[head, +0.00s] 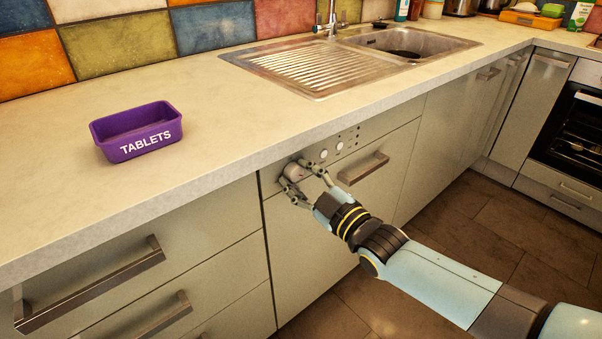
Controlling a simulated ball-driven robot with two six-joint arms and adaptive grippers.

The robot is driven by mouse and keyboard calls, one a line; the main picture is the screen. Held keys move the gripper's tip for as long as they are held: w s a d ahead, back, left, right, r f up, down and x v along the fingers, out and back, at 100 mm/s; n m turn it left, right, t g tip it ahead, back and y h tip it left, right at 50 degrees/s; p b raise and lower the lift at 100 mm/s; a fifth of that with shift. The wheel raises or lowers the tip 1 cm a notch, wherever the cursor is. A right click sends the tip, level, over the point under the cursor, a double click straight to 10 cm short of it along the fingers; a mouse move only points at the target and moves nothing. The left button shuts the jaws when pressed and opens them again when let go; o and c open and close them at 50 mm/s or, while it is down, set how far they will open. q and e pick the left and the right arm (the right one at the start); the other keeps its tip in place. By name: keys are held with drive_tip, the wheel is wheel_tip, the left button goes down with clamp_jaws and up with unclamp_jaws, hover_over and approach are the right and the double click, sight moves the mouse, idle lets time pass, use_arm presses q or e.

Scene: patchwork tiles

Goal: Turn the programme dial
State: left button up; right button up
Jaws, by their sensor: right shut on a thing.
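The programme dial (294,171) is a round pale knob at the left end of the control panel (335,147) on the dishwasher front, just under the worktop edge. My right gripper (302,175) has its fingers shut on the dial, one finger on each side of it. The fingers hide part of the dial, and I cannot make out its pointer or markings. Small round buttons sit to the right of the dial on the same panel. My left gripper is not in view.
The dishwasher handle (363,168) juts out just right of my right gripper. The worktop (215,125) overhangs above. A purple tub marked TABLETS (137,131) stands on it at left, a steel sink (330,65) behind. Drawer handles (90,286) stick out at lower left.

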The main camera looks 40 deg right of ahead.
drive_tip(key=m+p, duration=0.1)
drive_tip(key=m, duration=0.4)
drive_tip(key=shift+m, duration=0.4)
drive_tip(key=m+p, duration=0.1)
drive_tip(key=m, duration=0.4)
drive_tip(key=shift+s+a+g, duration=0.1)
drive_tip(key=shift+g, duration=0.2)
drive_tip(key=shift+f, duration=0.1)
drive_tip(key=o, duration=1.1)
drive_tip(key=shift+o, duration=0.2)
drive_tip(key=s, duration=1.2)
